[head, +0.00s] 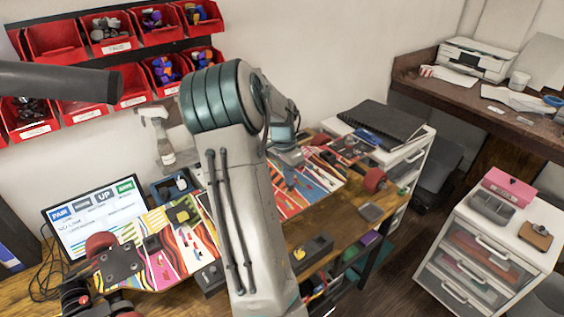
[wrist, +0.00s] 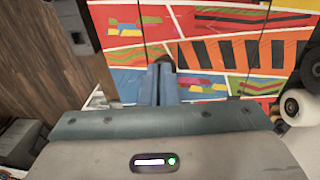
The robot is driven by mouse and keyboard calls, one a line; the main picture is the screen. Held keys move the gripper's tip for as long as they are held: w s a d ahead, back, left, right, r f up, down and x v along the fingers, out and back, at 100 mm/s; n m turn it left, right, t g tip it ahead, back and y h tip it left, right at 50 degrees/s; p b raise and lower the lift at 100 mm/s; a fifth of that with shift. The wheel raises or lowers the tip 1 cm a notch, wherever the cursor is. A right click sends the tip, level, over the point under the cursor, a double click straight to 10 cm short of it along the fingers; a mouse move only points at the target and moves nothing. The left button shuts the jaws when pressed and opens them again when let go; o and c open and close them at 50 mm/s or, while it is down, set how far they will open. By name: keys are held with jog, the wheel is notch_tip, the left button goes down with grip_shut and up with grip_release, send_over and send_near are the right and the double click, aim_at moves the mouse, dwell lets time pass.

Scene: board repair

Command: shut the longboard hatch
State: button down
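The longboard (head: 303,193) lies on the workbench with its brightly coloured, striped face up; my arm covers its middle in the head view. In the wrist view the longboard (wrist: 225,52) fills the upper part, with thin dark seams across its coloured face. I cannot make out which seams bound the hatch or how far it stands open. My gripper (wrist: 164,72) points at the board, its two blue-grey fingers close together with no object visible between them. The fingertips are over or against the board near a seam; I cannot tell whether they touch.
Wheels (wrist: 298,104) show at the right of the wrist view. A laptop (head: 95,222) and a spray bottle (head: 158,140) stand behind the board. Red bins (head: 55,42) hang on the wall. A black folder (head: 375,127) lies on a drawer unit at the bench's right end.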

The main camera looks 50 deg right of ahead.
jog(key=shift+r+p, duration=0.4)
jog(key=shift+p, duration=0.05)
notch_tip(320, 180, up, 13)
jog(key=p, duration=0.1)
jog(key=shift+w+a, duration=0.15)
jog(key=shift+a, duration=0.2)
jog(key=shift+r, duration=0.1)
